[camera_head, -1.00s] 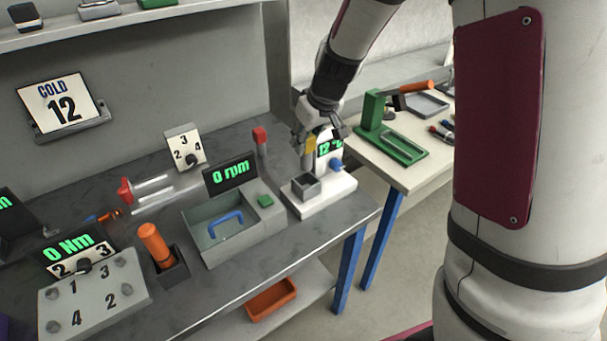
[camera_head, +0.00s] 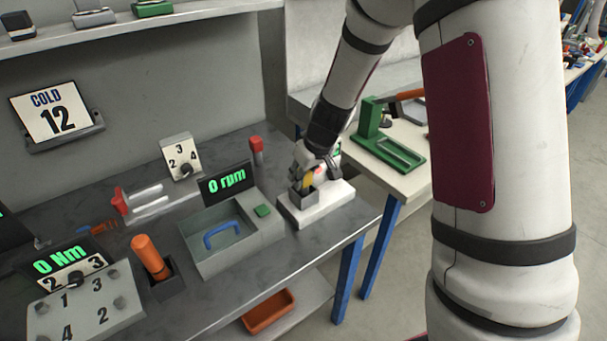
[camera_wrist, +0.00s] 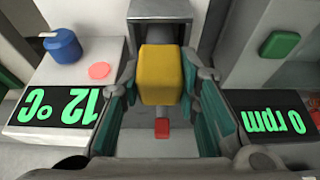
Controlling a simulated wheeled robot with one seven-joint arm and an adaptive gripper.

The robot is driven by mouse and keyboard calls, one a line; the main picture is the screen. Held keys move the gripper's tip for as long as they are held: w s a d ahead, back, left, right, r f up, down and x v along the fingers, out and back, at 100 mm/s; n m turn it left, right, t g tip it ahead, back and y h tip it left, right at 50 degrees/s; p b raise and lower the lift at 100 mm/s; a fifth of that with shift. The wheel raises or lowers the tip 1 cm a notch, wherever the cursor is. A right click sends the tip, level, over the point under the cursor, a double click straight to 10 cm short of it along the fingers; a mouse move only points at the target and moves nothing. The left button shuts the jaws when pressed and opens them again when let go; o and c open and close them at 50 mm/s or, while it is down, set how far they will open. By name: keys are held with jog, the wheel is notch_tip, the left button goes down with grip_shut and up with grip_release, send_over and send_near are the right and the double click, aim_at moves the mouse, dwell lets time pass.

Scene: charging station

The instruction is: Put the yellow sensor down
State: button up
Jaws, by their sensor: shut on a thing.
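The yellow sensor (camera_wrist: 160,75) is between the fingers of my gripper (camera_wrist: 160,88) in the wrist view. Its grey end points at the open square grey holder (camera_wrist: 145,9); I cannot tell how far it is inside. In the head view my gripper (camera_head: 311,182) is low over the white station (camera_head: 321,209), and a bit of yellow shows just above the grey holder (camera_head: 304,198). My gripper hides most of the sensor and the station's display there. The wrist view shows the station's 12 °C display (camera_wrist: 62,107).
Left of the station is a grey tray unit (camera_head: 225,250) with a blue handle and a 0 rpm display (camera_head: 226,183). A red-topped post (camera_head: 256,146) stands close behind. A green stand (camera_head: 385,145) is on the pale table at right.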

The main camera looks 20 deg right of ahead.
jog(key=shift+f, duration=0.15)
jog(key=o, duration=1.2)
jog(key=shift+c, duration=0.2)
jog(key=shift+r, duration=0.2)
jog(key=s+a+p+v, duration=0.1)
jog(key=s+v, duration=0.1)
jog(key=v, duration=0.8)
jog(key=s+a+f+p+v, duration=0.1)
jog(key=v, duration=0.9)
jog(key=s+r+m, duration=0.1)
jog(key=s+r, duration=0.2)
jog(key=s, duration=0.8)
jog(key=s+r+m+h, duration=0.1)
jog(key=s+r+m, duration=0.1)
jog(key=s, duration=0.8)
jog(key=shift+s+r+m+h, duration=0.3)
jog(key=shift+s+r, duration=0.05)
jog(key=shift+r, duration=0.05)
